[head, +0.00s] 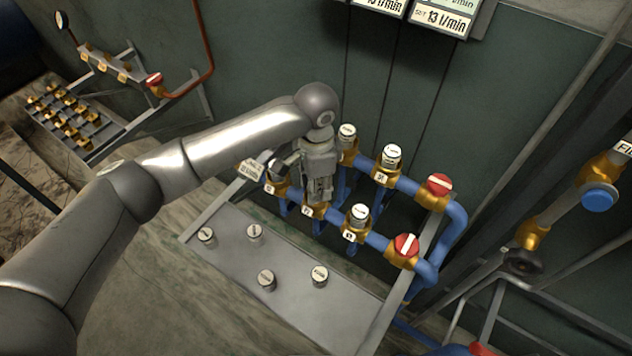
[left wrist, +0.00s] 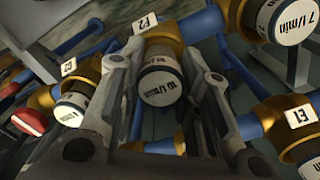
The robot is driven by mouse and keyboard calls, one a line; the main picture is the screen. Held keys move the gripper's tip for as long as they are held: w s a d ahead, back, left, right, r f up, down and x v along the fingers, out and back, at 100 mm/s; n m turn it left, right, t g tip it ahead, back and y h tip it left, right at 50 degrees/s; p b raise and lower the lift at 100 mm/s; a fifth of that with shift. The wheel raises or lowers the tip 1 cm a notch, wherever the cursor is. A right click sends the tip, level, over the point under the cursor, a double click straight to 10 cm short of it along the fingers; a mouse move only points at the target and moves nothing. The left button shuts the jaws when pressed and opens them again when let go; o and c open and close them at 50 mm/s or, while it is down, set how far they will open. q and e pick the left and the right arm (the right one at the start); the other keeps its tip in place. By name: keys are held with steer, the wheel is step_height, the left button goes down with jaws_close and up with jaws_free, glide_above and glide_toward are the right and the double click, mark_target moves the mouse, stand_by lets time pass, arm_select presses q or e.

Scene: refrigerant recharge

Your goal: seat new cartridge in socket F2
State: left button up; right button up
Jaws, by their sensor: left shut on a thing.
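My left gripper (head: 318,190) reaches down over the front blue pipe row, at the middle brass socket. The wrist view shows its fingers on both sides of a white-faced cartridge (left wrist: 160,84), and it is shut on it. The cartridge's face seems to read 16 l/min. Behind it is brass socket F2 (left wrist: 165,38), with a white tag that looks like F2. The cartridge is in line with the socket and close against it; I cannot tell how deep it sits. In the head view the gripper hides most of this socket and the cartridge. My right gripper is not in view.
Neighbouring cartridges (head: 360,213) and (head: 392,155) stand close by in the pipe rows. Red-capped valves (head: 405,245) and (head: 440,185) are at the right. A grey shelf (head: 290,310) in front holds several loose cartridges. A rack (head: 75,118) stands far left.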

arm_select(q)
steer(key=shift+f, duration=0.3)
steer(key=shift+f, duration=0.5)
steer(key=shift+s+f, duration=0.1)
steer(key=o, duration=1.1)
steer(key=shift+f, duration=0.1)
steer(key=shift+o, duration=0.2)
